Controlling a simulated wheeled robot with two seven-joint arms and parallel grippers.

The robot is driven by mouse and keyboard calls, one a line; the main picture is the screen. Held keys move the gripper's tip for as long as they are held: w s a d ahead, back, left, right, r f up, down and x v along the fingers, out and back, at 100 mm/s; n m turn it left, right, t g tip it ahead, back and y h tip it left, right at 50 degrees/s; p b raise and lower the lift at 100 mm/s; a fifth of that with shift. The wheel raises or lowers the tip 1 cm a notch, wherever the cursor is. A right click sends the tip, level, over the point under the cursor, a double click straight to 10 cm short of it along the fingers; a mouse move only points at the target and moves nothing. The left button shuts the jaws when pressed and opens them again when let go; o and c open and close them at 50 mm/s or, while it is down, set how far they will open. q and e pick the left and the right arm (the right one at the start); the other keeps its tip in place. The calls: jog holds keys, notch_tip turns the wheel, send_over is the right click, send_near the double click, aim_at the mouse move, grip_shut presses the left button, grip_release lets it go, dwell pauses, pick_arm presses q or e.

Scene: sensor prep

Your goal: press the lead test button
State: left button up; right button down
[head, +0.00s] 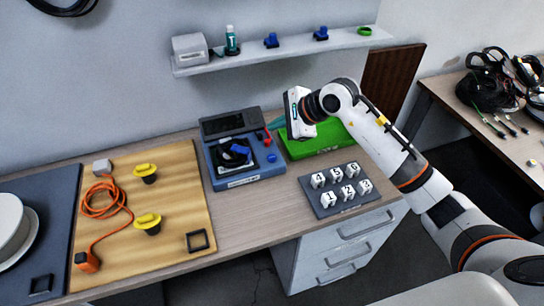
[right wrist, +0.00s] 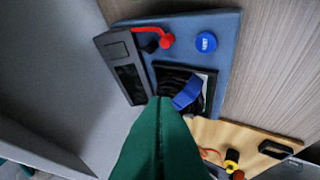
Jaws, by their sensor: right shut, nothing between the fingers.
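The lead tester is a blue device (head: 245,180) with a dark screen panel on the desk; it also shows in the right wrist view (right wrist: 222,70). A round blue button (head: 272,158) sits at its right side, and it shows with white lettering in the right wrist view (right wrist: 206,42). My right gripper (head: 274,123) is shut and empty, above and behind the button, apart from it. Its green fingers (right wrist: 158,108) point toward the tester and hide part of it. My left gripper is not in view.
A black and blue item (head: 235,152) lies on the tester. A green tray (head: 325,138) and a dark mat (head: 326,208) with numbered white blocks are at right. A wooden board (head: 180,215) is at left.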

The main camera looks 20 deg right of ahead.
jog(key=shift+f, duration=0.1)
jog(key=b, duration=0.5)
send_over(276, 161)
notch_tip(276, 161, down, 8)
jog(key=shift+r, duration=0.1)
jog(key=shift+f, duration=0.45)
dwell(1.5)
jog(key=shift+f+b, duration=0.35)
jog(key=shift+b, duration=0.35)
jog(key=shift+f+b, duration=0.5)
dwell(0.4)
jog(key=shift+r, duration=0.15)
jog(key=shift+r+p, duration=0.4)
jog(key=shift+r, duration=0.4)
